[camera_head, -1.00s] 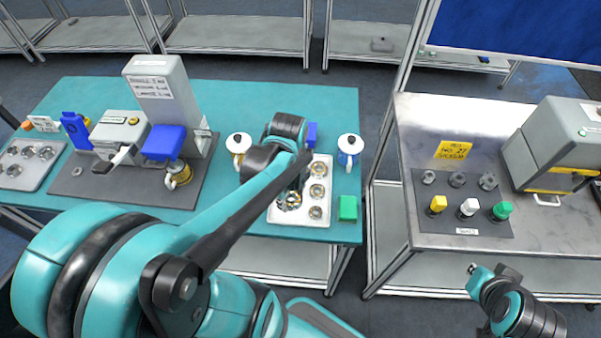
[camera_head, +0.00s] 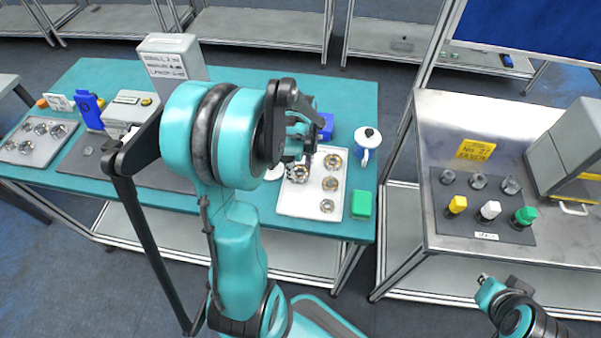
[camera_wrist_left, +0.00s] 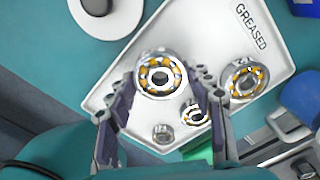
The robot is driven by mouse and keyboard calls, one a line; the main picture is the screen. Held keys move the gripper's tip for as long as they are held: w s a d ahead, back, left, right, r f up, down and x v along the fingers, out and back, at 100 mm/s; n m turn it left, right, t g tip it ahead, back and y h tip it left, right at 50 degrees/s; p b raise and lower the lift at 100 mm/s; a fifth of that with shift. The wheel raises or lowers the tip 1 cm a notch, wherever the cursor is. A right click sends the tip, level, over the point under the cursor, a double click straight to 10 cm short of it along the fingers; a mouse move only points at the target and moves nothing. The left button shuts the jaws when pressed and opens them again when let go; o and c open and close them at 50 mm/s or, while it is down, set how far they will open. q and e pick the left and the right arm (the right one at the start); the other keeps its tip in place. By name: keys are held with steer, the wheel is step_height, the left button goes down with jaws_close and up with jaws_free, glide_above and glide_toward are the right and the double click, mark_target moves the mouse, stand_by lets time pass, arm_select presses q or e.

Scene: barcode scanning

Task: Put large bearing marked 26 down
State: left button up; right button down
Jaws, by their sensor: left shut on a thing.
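The large bearing (camera_wrist_left: 160,76), a metal ring with orange-yellow balls, sits between the fingertips of my left gripper (camera_wrist_left: 164,78). In the head view the bearing (camera_head: 299,173) is at the left part of the white tray (camera_head: 297,205), just below my left gripper (camera_head: 300,155). My left gripper is shut on it. Whether the bearing touches the tray is hard to tell. No number is readable on it. The tray (camera_wrist_left: 203,30) is marked GREASED. My right gripper (camera_head: 485,281) is far from it, at lower right; its fingers are too small to judge.
Three other bearings (camera_head: 333,160) line the tray's right side. A blue object (camera_head: 326,127) is behind the tray. A steel table (camera_head: 440,225) stands further right.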

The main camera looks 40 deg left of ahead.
arm_select(q)
steer(key=shift+f, duration=0.7)
steer(key=o, duration=1.5)
steer(key=shift+f, duration=0.1)
